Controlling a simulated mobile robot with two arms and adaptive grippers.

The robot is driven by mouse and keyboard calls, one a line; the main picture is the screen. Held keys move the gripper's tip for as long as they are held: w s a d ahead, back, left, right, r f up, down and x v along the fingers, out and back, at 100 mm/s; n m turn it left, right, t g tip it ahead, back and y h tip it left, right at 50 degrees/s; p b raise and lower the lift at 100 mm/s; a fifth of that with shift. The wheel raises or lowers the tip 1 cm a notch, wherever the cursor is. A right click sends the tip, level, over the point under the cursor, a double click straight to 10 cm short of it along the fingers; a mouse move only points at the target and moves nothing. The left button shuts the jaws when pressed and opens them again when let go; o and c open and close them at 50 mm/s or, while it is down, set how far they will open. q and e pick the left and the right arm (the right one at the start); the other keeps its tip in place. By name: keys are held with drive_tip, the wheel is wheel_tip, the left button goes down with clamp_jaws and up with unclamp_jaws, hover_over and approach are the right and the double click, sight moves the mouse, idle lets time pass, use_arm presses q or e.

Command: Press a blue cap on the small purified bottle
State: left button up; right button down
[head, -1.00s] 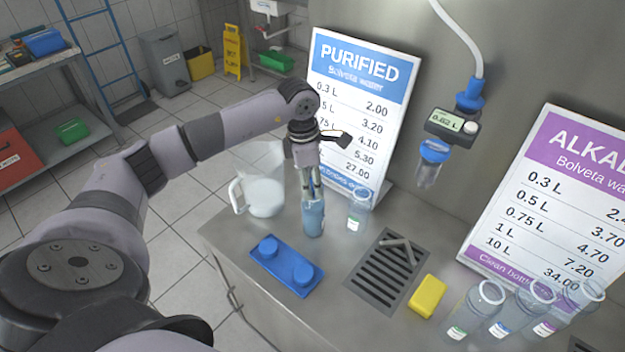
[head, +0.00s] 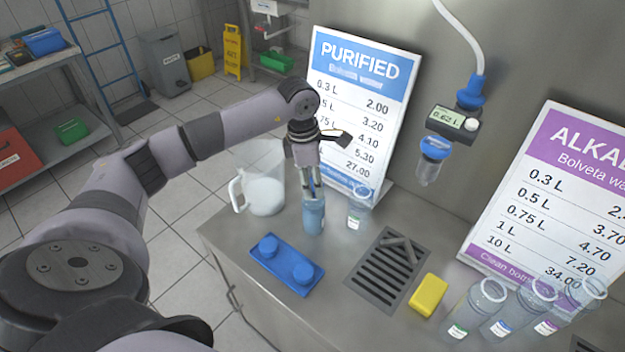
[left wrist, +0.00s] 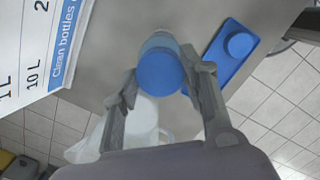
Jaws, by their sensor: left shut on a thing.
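The small bottle (head: 313,217), tinted light blue, stands upright on the steel counter; part of it shows in the left wrist view (left wrist: 158,40). My left gripper (head: 314,190) points down over its mouth. In the left wrist view, its fingers (left wrist: 163,80) are shut on a round blue cap (left wrist: 160,73), which lines up with the bottle. I cannot tell whether the cap is seated on the neck or just above it. My right gripper is not in view.
A clear jug (head: 265,190) stands left of the bottle and a clear labelled bottle (head: 357,212) close to its right. The purified price board (head: 362,100) is behind. A drain grate (head: 385,275), yellow sponge (head: 428,295) and several clear bottles (head: 470,310) are to the right.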

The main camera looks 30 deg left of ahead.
use_arm(q)
drive_tip(key=shift+s+f, duration=0.15)
drive_tip(key=shift+f, duration=0.05)
drive_tip(key=o, duration=1.2)
drive_tip(key=shift+r, duration=0.1)
drive_tip(key=shift+o, duration=0.2)
drive_tip(key=o, duration=0.5)
drive_tip(key=shift+w, duration=0.2)
drive_tip(key=shift+r, duration=0.2)
